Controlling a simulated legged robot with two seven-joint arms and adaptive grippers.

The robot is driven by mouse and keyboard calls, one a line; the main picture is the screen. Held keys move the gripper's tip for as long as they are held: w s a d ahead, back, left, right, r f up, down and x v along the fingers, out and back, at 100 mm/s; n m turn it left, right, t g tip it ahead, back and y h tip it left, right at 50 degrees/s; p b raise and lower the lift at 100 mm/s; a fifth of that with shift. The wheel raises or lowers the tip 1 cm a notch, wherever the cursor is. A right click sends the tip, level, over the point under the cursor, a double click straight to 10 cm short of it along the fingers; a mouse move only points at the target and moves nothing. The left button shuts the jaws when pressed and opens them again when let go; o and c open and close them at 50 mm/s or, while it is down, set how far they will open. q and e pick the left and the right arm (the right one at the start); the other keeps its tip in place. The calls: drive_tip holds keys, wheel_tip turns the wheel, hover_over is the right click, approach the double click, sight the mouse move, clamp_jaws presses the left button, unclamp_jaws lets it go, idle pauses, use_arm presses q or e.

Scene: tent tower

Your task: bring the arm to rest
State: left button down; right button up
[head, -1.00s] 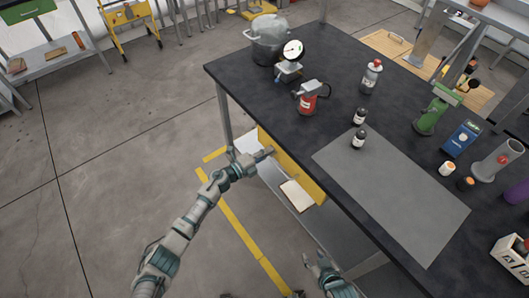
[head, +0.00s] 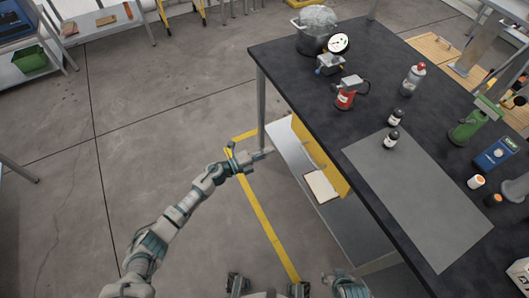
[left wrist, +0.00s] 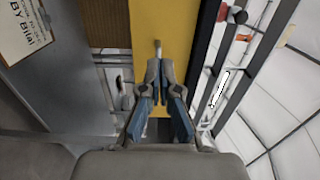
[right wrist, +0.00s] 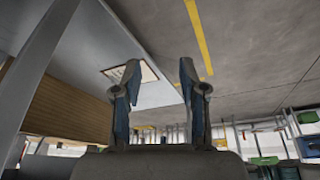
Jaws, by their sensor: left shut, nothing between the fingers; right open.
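My left gripper (head: 262,155) is at the end of my left arm, over the floor beside the workbench's near left corner. In the left wrist view (left wrist: 158,80) its blue-grey fingers are together with nothing between them, in front of a yellow panel (left wrist: 171,28) with a small handle. My right gripper (head: 347,287) shows only in part at the bottom edge of the head view, near the bench's front side. In the right wrist view (right wrist: 160,75) its two fingers stand apart and empty.
The dark workbench (head: 290,65) fills the right side, with a grey mat (head: 420,200), a red can (head: 345,95) and several bottles on top. A lower shelf (head: 285,150) holds a white sheet (head: 320,186). Open concrete floor (head: 150,120) lies to the left.

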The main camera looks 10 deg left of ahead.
use_arm(q)
drive_tip(key=s+a+f+n+t+y+p, duration=0.1)
drive_tip(key=s+a+f+n+y+p, duration=0.2)
drive_tip(key=s+a+f+n+y, duration=0.45)
drive_tip(key=s+a+f+n+t+y+p, duration=0.15)
drive_tip(key=s+a+f+n+y, duration=0.3)
drive_tip(key=f+n, duration=0.6)
drive_tip(key=s+a+f+n+g+y+p, duration=0.1)
drive_tip(key=s+f+n+g, duration=0.2)
drive_tip(key=s, duration=0.8)
drive_tip(key=s+a+f+n+g+y+p, duration=0.1)
drive_tip(key=s+f+n+g, duration=0.2)
drive_tip(key=s+f, duration=0.3)
drive_tip(key=s+a+f+n+g+p, duration=0.1)
drive_tip(key=s+f+g, duration=0.3)
drive_tip(key=s, duration=1.2)
drive_tip(key=shift+a+f+n+g+y+p, duration=0.25)
drive_tip(key=shift+f+n+g+y+p, duration=0.15)
drive_tip(key=shift+f+n, duration=0.45)
use_arm(e)
drive_tip(key=s+f+g, duration=0.1)
drive_tip(key=s+f, duration=0.2)
drive_tip(key=f, duration=0.7)
drive_tip(key=s+d+f+g, duration=0.1)
drive_tip(key=s+f, duration=0.2)
drive_tip(key=f, duration=0.7)
drive_tip(key=shift+d, duration=0.2)
